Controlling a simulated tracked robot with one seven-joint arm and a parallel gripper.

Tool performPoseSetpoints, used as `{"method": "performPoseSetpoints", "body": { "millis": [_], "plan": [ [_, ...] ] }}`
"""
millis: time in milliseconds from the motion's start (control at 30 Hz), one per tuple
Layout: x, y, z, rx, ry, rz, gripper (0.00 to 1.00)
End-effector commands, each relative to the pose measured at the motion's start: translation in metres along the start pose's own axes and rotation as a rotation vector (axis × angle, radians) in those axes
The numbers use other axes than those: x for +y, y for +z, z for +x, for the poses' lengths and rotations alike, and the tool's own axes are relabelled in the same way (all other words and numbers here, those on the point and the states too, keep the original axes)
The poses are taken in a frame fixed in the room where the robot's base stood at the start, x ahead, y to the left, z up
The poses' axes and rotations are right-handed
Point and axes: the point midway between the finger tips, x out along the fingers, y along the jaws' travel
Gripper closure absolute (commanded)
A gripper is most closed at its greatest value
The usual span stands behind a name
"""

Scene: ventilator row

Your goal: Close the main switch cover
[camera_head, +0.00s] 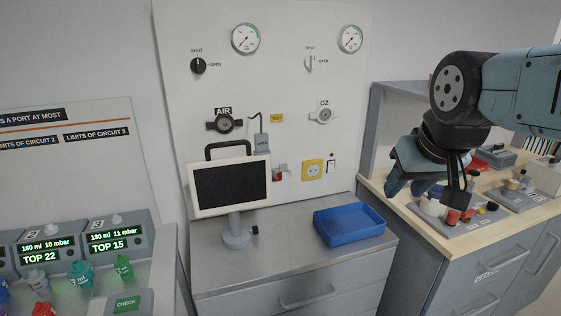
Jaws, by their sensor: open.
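A small red switch (277,177) sits low on the white wall panel, just right of the screen. A small grey flap-like part (281,167) is at its upper right and seems to stand out from the panel. It looks like a raised cover, but it is too small to be sure. My gripper (428,192) is at the right, above the wooden worktop, pointing down. It is open and looks empty, well to the right of the red switch and apart from it. It hides part of the items behind it.
A screen on a stand (231,186) stands close left of the red switch. A blue tray (349,224) lies on the grey counter (290,254). A yellow socket (312,169) and a white rocker switch (331,162) are right of the red switch. A wooden worktop (383,182) carries several small parts.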

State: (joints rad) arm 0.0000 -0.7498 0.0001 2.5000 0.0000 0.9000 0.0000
Motion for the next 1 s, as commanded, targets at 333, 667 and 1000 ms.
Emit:
{"method": "performPoseSetpoints", "body": {
  "millis": [333,667,1000],
  "plan": [
    [0.006,-0.035,-0.003,-0.043,-0.017,-0.017,0.45],
    [-0.026,-0.130,0.006,-0.168,-0.058,-0.081,0.45],
    [-0.081,-0.219,0.044,-0.297,-0.080,-0.151,0.45]
  ]
}}
